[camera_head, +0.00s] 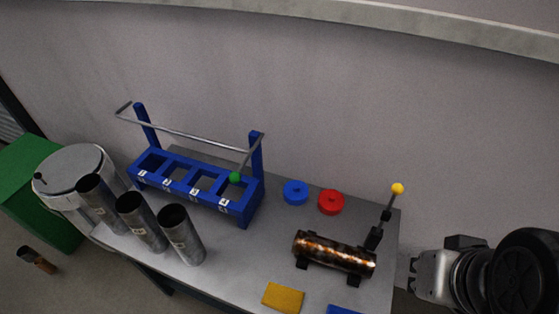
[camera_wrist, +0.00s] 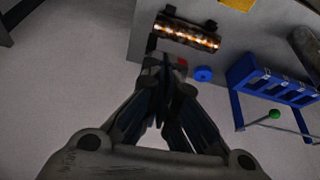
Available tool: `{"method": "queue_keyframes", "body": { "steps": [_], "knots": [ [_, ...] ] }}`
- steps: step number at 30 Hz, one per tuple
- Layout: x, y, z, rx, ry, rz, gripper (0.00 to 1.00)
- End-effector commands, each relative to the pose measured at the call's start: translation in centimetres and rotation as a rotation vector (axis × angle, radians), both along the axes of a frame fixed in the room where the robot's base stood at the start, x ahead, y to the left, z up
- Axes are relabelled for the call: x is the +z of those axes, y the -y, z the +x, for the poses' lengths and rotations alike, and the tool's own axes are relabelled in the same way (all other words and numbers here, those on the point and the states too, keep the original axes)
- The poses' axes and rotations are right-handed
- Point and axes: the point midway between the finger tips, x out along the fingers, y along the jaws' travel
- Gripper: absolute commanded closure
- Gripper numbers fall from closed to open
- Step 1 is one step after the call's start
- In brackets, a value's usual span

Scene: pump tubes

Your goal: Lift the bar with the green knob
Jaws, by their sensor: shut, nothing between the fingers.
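The blue rack (camera_head: 240,207) stands on the grey table, with two uprights and numbered slots. A thin metal bar (camera_head: 185,134) runs across its uprights. Its arm at the right end slants down to the green knob (camera_head: 235,178), which sits low by the rack's front. In the wrist view, the green knob (camera_wrist: 275,114) and the blue rack (camera_wrist: 262,82) show at the right. My gripper (camera_head: 413,272) is off the table's right edge in the head view, well away from the knob. In the wrist view, my gripper's fingers (camera_wrist: 163,66) are together and hold nothing.
Three metal tubes (camera_head: 140,222) stand before the rack. A rusty cylinder (camera_head: 334,253) and a yellow-knobbed lever (camera_head: 397,189) are at the table's right. Blue (camera_head: 295,192) and red (camera_head: 331,201) discs lie between. A wall runs behind the table.

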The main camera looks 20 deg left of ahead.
Motion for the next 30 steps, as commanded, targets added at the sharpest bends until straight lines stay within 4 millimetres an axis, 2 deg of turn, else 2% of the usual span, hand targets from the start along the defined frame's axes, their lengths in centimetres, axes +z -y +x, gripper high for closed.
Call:
{"method": "queue_keyframes", "body": {
  "steps": [11,14,16,20,23,26,30],
  "knots": [
    [0.0,0.0,0.0,-0.001,-0.001,0.001,1.00],
    [-0.3,-0.7,0.0,0.002,-0.026,0.028,1.00],
    [-0.9,-2.0,0.1,0.005,-0.073,0.080,1.00],
    [-2.2,-6.3,0.5,0.003,-0.218,0.255,1.00],
    [-3.0,-10.7,1.1,-0.022,-0.356,0.438,1.00],
    [-3.3,-14.9,2.3,-0.070,-0.480,0.623,1.00],
    [-3.7,-20.0,5.1,-0.182,-0.616,0.871,1.00]
  ]
}}
